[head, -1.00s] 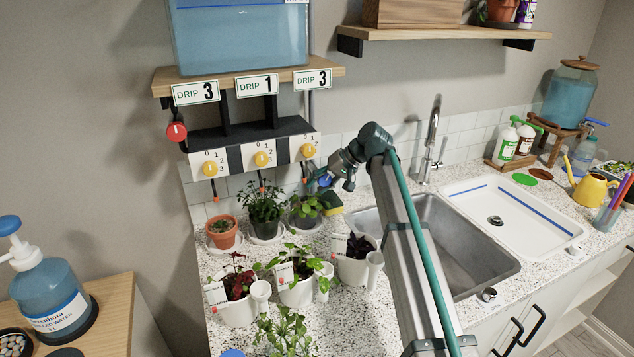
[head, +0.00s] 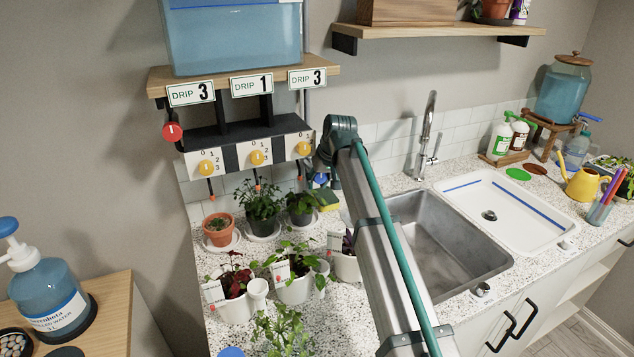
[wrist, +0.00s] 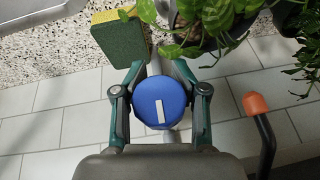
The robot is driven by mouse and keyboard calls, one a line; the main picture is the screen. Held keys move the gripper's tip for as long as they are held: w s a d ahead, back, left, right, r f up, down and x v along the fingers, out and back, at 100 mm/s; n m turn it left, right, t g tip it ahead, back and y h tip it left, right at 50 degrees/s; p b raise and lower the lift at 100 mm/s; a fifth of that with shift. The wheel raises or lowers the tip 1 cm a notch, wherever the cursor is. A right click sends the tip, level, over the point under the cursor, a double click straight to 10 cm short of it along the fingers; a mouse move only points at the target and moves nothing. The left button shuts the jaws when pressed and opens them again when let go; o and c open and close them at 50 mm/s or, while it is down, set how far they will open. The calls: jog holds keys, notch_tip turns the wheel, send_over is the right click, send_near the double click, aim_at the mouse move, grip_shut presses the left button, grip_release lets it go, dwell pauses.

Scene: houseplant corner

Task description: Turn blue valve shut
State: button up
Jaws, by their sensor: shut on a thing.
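The blue valve (wrist: 157,103) has a round blue knob with a white bar mark, which runs nearly upright in the wrist view with a slight tilt. My gripper (wrist: 159,78) has one finger on each side of the knob and is shut on it. In the head view the blue valve (head: 320,180) is a small blue patch low on the wall, right of the drip panel, mostly hidden by my wrist. A grey pipe runs behind the knob.
A green and yellow sponge (wrist: 122,38) lies close to my left finger in the wrist view. A leafy plant (wrist: 205,22) hangs close to my right finger, and an orange-tipped drip tube (wrist: 258,104) is at right. The sink (head: 440,240) lies right of the pots.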

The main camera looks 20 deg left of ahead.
aim_at(322, 179)
jog(key=shift+w+r, duration=0.1)
jog(key=shift+r, duration=0.05)
jog(key=o, duration=1)
jog(key=shift+d, duration=0.1)
jog(key=v, duration=0.5)
jog(key=shift+s+d, duration=0.4)
jog(key=s+d, duration=0.5)
jog(key=d, duration=0.4)
jog(key=shift+s, duration=0.4)
jog(key=shift+d, duration=0.15)
